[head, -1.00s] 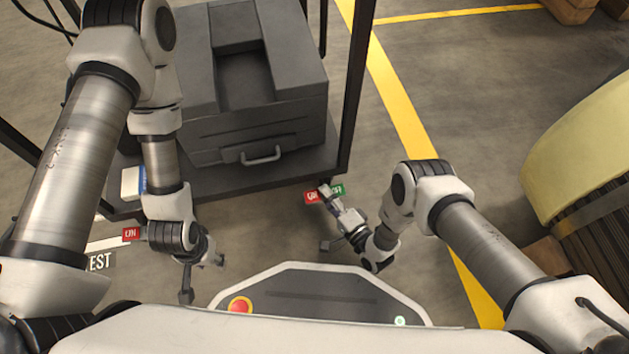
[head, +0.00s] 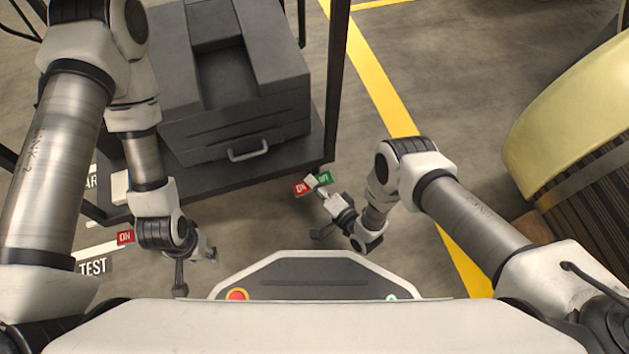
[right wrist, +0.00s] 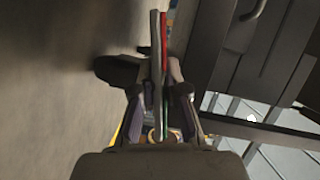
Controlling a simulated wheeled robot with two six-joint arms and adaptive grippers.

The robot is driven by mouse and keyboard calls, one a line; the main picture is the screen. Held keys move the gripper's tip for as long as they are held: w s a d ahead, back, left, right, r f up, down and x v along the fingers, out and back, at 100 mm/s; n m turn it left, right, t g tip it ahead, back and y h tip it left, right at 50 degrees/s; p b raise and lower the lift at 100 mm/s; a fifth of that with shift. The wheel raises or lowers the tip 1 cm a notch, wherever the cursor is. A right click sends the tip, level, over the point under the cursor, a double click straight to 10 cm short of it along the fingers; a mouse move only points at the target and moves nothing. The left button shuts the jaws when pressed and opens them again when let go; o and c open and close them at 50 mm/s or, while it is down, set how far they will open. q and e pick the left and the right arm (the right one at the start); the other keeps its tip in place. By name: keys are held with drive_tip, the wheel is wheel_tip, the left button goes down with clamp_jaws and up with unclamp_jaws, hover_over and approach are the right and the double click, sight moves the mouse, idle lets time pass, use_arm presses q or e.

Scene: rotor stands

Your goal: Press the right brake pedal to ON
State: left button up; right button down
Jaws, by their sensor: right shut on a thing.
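The right brake pedal (head: 311,181) is a small pale lever at the cart's near right corner. A red ON label (head: 301,188) is to its left and a green OFF label (head: 324,178) to its right. My right gripper (head: 322,192) reaches it from the lower right and is shut on it. In the right wrist view, a thin upright plate (right wrist: 157,50) with a red and green edge stands between the fingers. The pedal's exact tilt is hard to tell. My left gripper (head: 208,254) hangs over the floor at the left, apart from the cart; its fingers are too small to read.
The dark cart (head: 230,170) carries a grey block with a handle and has upright posts. A second red ON label (head: 125,237) is at its left corner, near my left arm. A large yellow-rimmed drum (head: 550,130) stands at the right. Floor between is clear.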

drive_tip(key=c, duration=1.2)
unclamp_jaws()
drive_tip(key=v, duration=0.7)
drive_tip(key=shift+s+d, duration=0.15)
drive_tip(key=shift+s, duration=0.1)
drive_tip(key=shift+f, duration=0.1)
